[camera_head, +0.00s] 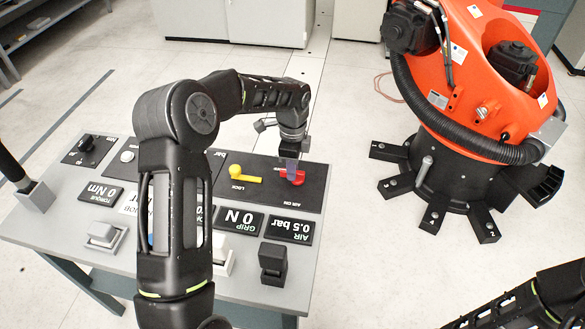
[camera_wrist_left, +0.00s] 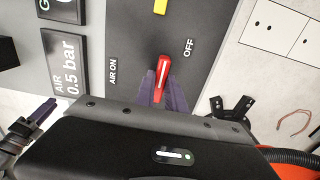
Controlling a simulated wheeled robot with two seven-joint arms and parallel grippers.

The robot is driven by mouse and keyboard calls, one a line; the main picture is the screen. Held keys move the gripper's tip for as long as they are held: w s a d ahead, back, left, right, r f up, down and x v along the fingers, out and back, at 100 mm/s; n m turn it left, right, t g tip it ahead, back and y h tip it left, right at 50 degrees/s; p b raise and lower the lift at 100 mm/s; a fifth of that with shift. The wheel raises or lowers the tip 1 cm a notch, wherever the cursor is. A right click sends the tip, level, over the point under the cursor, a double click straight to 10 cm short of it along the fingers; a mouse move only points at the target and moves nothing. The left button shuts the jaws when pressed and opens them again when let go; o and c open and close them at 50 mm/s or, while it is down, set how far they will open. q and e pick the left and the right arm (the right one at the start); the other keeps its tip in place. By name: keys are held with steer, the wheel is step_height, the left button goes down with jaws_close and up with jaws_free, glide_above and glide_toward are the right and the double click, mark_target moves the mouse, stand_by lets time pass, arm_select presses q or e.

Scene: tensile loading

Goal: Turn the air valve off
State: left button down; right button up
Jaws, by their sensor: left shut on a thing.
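The air valve has a red lever (camera_head: 297,179) on the dark panel at the right end of the bench. In the left wrist view the red lever (camera_wrist_left: 163,72) stands between the labels AIR ON and OFF. My left gripper (camera_head: 290,166) reaches down to it from above, and its purple fingers (camera_wrist_left: 158,88) are closed on the lever. The air display (camera_head: 289,230) reads 0.5 bar. My right arm shows at the lower right of the head view; its gripper (camera_wrist_left: 40,112) seems to show at the left wrist view's edge, jaw state unclear.
A yellow lever (camera_head: 243,174) marked LOCK sits left of the red one. The grip display (camera_head: 238,219) reads 0 N. A dark block (camera_head: 272,262) stands at the bench front. An orange robot (camera_head: 462,75) on a black base stands to the right, with open floor between.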

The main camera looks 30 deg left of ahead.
arm_select(q)
steer(key=c, duration=1.4)
jaws_free()
steer(key=shift+r, duration=0.15)
step_height(320, 180, up, 8)
steer(key=shift+f+b, duration=0.2)
steer(key=shift+b, duration=0.1)
